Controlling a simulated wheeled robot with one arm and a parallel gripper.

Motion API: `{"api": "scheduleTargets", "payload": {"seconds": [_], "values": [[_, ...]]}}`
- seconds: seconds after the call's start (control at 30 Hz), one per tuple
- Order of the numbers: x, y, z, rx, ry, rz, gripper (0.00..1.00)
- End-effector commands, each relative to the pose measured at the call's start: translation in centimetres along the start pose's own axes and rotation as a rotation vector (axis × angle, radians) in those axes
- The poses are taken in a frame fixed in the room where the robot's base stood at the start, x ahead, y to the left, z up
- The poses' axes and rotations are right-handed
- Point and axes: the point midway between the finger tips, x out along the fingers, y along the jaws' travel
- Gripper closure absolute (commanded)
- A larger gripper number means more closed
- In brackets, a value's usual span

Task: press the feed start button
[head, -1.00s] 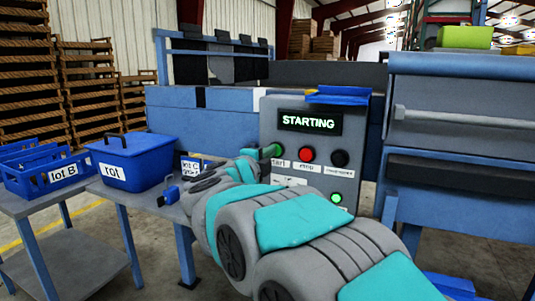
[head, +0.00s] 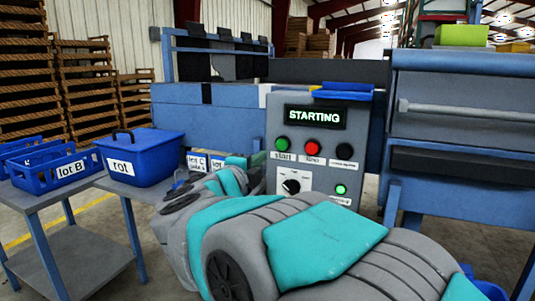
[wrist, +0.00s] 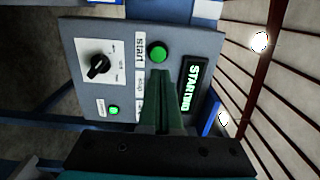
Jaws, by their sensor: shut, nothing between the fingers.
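The green start button (head: 282,144) is on the grey control panel (head: 268,170), left of the red stop button (head: 311,147). The panel display (head: 315,117) reads STARTING in green letters. In the wrist view the start button (wrist: 157,52) shows just beyond the tips of my gripper (wrist: 161,74). The gripper is shut and empty, and appears apart from the button. It hides the red and black buttons there. In the head view my arm covers the lower left of the panel, and I cannot make out the fingers clearly.
A black button (head: 344,151), a selector knob (head: 291,186) and a lit green lamp (head: 341,189) share the panel. A blue rot bin (head: 138,157) and a lot B crate (head: 62,167) stand on tables at left. Blue machinery (head: 455,130) stands at right.

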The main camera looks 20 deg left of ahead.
Motion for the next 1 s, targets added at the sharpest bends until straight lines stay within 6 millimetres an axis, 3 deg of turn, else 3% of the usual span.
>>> {"api": "scheduleTargets", "payload": {"seconds": [0.1,0.3,0.83,1.0], "values": [[-1.9,-0.2,0.0,0.001,-0.001,-0.001,1.00],[-3.2,-0.1,0.0,0.002,0.000,-0.001,1.00],[-3.2,-0.1,0.0,0.000,-0.001,-0.001,1.00],[-2.0,-1.4,-0.1,-0.044,-0.080,-0.008,1.00]]}}
